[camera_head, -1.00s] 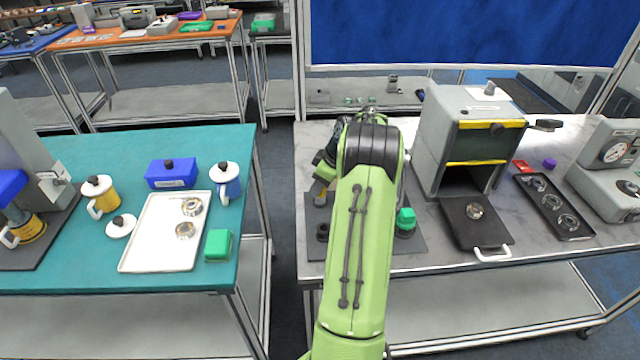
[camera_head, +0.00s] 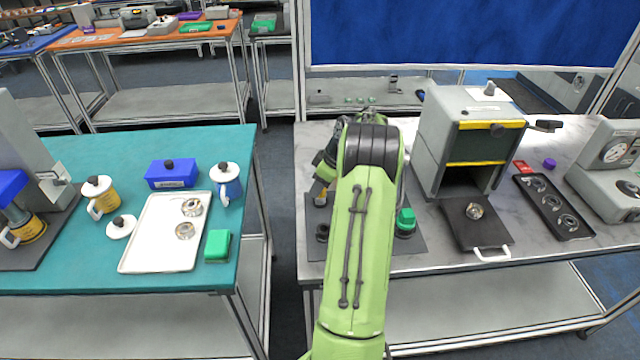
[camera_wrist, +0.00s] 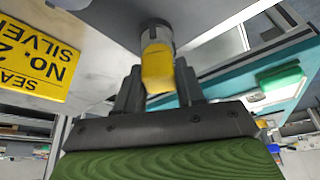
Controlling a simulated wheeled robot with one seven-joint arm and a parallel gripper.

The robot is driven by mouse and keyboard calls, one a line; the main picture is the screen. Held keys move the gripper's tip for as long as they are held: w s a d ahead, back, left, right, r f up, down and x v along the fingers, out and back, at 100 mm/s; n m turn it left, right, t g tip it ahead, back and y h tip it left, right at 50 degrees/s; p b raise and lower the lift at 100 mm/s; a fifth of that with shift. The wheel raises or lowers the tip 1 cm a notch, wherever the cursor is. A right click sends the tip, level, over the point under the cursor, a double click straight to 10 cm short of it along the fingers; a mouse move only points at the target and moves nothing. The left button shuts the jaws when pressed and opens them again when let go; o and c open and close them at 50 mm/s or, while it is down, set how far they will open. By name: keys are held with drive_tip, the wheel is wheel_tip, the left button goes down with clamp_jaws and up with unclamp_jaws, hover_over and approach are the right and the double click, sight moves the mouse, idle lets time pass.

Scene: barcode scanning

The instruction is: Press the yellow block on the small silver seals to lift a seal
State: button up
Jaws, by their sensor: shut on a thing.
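In the wrist view the yellow block (camera_wrist: 157,66) stands between the two dark fingers of my gripper (camera_wrist: 159,78), which is shut on it. A short grey cylinder (camera_wrist: 156,36) is at the block's far end, against or close to a pale surface; I cannot tell whether they touch. In the head view my gripper (camera_head: 322,186) is small and partly hidden by my arm, low over the dark mat.
On the dark mat (camera_head: 330,250) are a small black round piece (camera_head: 322,232) and a green-topped piece (camera_head: 405,220). To their right stand a grey box-shaped oven (camera_head: 468,135) and a black tray (camera_head: 553,207). The teal table (camera_head: 90,260) is at the left, across a gap.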

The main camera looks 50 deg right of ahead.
drive_tip(key=shift+r+p, duration=2.8)
drive_tip(key=shift+r, duration=0.7)
drive_tip(key=shift+f, duration=0.1)
